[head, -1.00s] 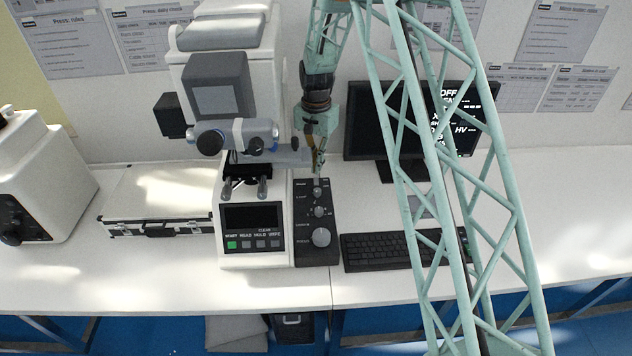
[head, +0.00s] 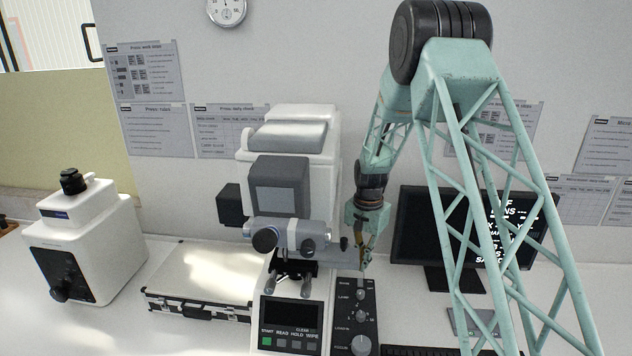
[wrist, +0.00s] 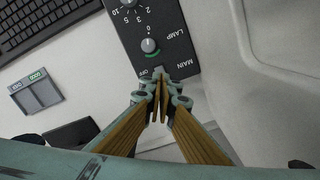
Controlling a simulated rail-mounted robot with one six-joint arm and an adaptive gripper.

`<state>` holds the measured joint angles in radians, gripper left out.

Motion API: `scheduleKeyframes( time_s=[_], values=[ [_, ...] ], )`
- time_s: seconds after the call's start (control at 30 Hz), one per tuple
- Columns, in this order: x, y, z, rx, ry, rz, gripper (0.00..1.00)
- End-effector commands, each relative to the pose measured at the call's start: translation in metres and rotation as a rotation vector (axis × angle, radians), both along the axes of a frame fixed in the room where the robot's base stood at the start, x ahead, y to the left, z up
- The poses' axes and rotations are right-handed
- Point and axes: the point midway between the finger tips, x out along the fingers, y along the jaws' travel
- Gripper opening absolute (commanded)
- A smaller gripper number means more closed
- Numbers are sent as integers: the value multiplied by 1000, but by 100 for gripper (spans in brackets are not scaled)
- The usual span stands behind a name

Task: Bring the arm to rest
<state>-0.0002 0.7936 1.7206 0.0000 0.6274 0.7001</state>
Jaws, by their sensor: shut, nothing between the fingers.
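My gripper (head: 364,259) hangs fingers down at the end of my green lattice arm, just right of the white hardness tester (head: 325,185). It is above the back end of the black control box (head: 352,318) with its knobs. In the wrist view my gripper (wrist: 160,78) has its fingertips together with nothing between them. The tips overlap the MAIN switch end of the control box (wrist: 150,20) in that view; whether they touch it I cannot tell.
A monitor (head: 415,225) with white text stands behind my arm. A silver case (head: 200,280) and another white machine (head: 85,240) stand to the left.

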Motion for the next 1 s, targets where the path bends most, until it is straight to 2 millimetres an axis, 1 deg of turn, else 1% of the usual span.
scheduleKeyframes(
  time_s=[0.13, 0.27, 0.57, 0.7, 1.0],
  values=[
    [-3, 0, 11, 0, -6, 8, 0],
    [-9, 0, 26, 0, -12, 22, 0],
    [-30, 0, 79, -1, -37, 68, 0],
    [-44, 0, 104, -3, -49, 93, 0],
    [-75, 0, 153, -6, -74, 144, 0]
  ],
)
